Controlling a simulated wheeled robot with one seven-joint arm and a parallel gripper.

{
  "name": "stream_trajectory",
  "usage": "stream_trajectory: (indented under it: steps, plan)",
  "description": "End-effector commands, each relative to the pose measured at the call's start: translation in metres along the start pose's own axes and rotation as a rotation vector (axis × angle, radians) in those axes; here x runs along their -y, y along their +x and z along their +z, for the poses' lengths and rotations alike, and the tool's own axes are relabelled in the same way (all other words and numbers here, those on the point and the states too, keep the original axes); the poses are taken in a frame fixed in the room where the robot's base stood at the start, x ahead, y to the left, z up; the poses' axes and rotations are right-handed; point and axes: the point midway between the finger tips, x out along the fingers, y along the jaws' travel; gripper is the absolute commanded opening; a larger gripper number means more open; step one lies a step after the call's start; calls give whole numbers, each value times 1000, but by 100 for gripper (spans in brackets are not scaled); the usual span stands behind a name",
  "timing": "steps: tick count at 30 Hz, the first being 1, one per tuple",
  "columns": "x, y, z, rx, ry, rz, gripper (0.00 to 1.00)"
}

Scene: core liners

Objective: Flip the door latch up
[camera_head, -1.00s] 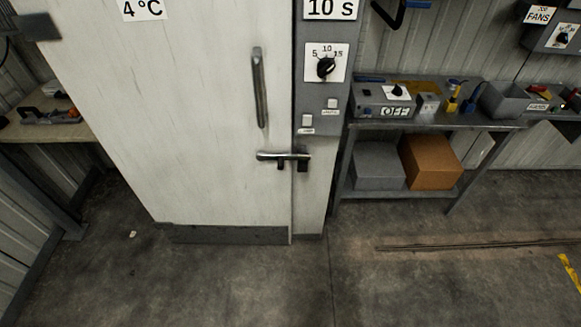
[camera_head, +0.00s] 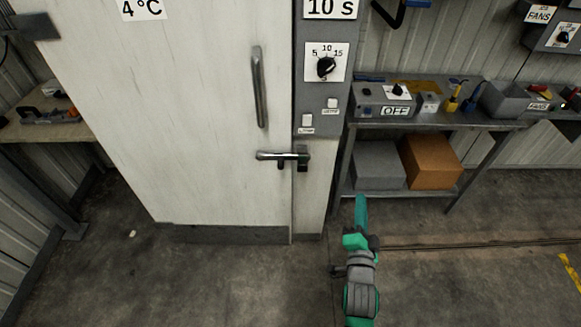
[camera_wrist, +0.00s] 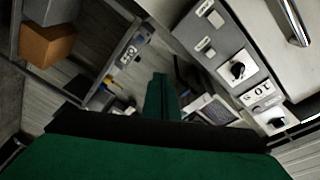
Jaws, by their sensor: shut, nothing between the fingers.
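The door latch (camera_head: 283,156) is a shiny metal lever lying horizontally across the right edge of the white cold-room door (camera_head: 200,120). It sits below the vertical door handle (camera_head: 260,88). My gripper (camera_head: 361,200) is teal, in front of the shelf at the lower right of the latch, and apart from it. The fingers look closed together and empty in the wrist view (camera_wrist: 160,78). The latch cannot be made out in the wrist view, which shows a metal handle (camera_wrist: 297,22) at the upper right.
A grey control panel (camera_head: 323,100) with a dial is right of the door. A metal shelf (camera_head: 425,124) holds switch boxes, with a cardboard box (camera_head: 431,161) and a grey box (camera_head: 377,165) below. The floor (camera_head: 240,280) before the door is clear.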

Motion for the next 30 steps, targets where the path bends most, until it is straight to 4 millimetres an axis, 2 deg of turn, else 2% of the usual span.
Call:
stream_trajectory:
  steps: [1, 3, 8, 11, 14, 17, 21, 24, 27, 30]
  plan:
    - [7, 18, -2, -16, 94, -1, 0]
    - [12, 37, -4, -34, 229, 8, 0]
    - [18, 75, 2, -62, 559, 38, 0]
    - [18, 94, 15, -71, 778, 68, 0]
    - [15, 109, 36, -74, 1005, 108, 0]
    - [13, 120, 68, -70, 1241, 161, 0]
    - [12, 126, 130, -54, 1566, 259, 0]
    - [12, 125, 175, -46, 1763, 337, 0]
    - [13, 120, 211, -42, 1917, 406, 0]
    - [13, 115, 236, -43, 2017, 457, 0]
